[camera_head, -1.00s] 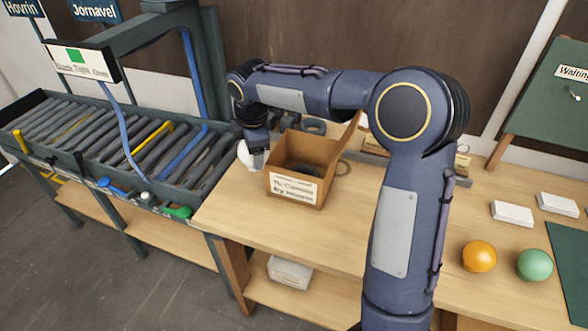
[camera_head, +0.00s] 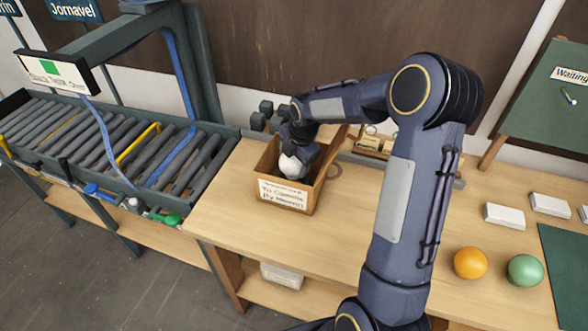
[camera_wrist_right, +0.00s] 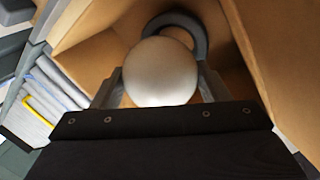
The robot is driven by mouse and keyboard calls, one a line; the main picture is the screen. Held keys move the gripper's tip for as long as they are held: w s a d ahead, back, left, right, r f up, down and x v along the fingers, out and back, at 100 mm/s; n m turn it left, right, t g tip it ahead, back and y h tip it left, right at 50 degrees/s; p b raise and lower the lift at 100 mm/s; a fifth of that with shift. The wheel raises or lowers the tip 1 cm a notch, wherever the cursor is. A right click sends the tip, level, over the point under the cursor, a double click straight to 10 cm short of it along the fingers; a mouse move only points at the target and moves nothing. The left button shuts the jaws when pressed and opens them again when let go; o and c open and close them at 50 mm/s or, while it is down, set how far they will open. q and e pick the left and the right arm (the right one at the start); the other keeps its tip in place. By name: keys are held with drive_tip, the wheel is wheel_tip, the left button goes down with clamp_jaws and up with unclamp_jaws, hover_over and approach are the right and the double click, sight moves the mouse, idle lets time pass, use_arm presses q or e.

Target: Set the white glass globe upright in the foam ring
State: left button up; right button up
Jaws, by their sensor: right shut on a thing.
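The white glass globe (camera_head: 291,166) shows at the mouth of the cardboard box (camera_head: 283,193) in the head view. It also shows large in the right wrist view (camera_wrist_right: 161,72). My right gripper (camera_head: 296,158) is shut on it, with a finger on each side. The dark grey foam ring (camera_wrist_right: 185,22) lies in the box, partly behind the globe in the wrist view. I cannot tell whether the globe touches the ring. My left gripper is not in view.
A roller conveyor (camera_head: 90,135) stands at the left of the wooden bench. An orange ball (camera_head: 470,263) and a green ball (camera_head: 525,270) sit at the right, near white boxes (camera_head: 505,215). The bench front is clear.

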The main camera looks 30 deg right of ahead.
sight(294, 170)
wheel_tip(294, 170, down, 4)
drive_tip(key=shift+f+p, duration=0.1)
drive_tip(key=shift+p, duration=0.25)
